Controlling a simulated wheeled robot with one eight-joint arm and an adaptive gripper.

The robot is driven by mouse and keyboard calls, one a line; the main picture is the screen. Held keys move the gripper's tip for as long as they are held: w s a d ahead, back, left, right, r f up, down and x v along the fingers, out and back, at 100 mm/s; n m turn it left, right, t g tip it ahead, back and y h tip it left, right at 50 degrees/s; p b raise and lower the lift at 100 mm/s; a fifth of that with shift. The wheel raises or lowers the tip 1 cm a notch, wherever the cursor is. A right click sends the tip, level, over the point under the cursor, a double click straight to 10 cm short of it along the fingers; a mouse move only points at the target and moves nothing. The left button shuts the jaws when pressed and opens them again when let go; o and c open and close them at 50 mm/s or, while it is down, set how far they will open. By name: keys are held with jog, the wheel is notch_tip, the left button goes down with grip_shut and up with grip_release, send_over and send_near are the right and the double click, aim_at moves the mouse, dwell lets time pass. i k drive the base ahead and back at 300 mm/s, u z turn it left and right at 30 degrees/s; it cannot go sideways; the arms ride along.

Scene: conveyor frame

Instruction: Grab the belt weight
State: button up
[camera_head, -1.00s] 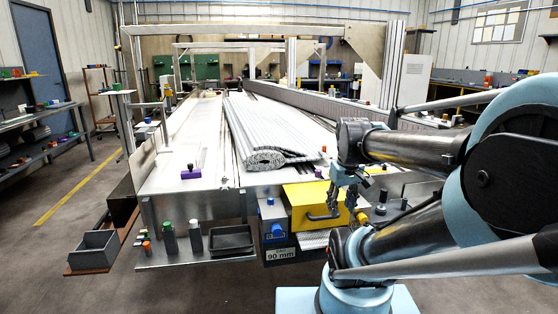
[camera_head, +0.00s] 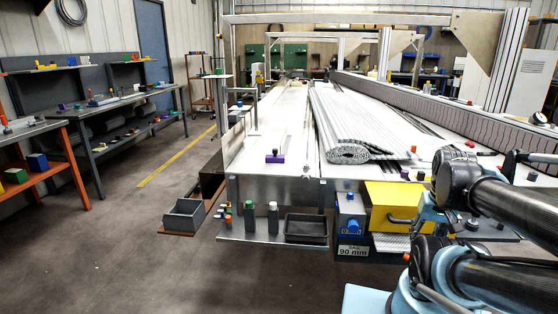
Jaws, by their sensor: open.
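I cannot tell for sure which thing is the belt weight. A purple block (camera_head: 274,158) with a dark knob on top sits on the near left part of the conveyor's metal bed (camera_head: 250,176). A grey ribbed belt (camera_head: 345,115) lies along the bed, its near end rolled up. My gripper (camera_head: 428,222) is at the right, by the yellow box at the conveyor's front end, apart from the purple block. It is open, small in view and partly hidden by my arm. I see nothing held in it.
The yellow box (camera_head: 388,203) with a handle hangs at the conveyor's front. A grey bin (camera_head: 184,216) stands left. Benches line the left wall; the floor between is clear.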

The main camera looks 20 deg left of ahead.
aim_at(274, 158)
jog(key=u, duration=0.05)
jog(key=k, duration=0.6)
jog(key=u, duration=0.5)
jog(key=i, duration=0.8)
jog(key=u, duration=0.55)
jog(key=i, duration=0.5)
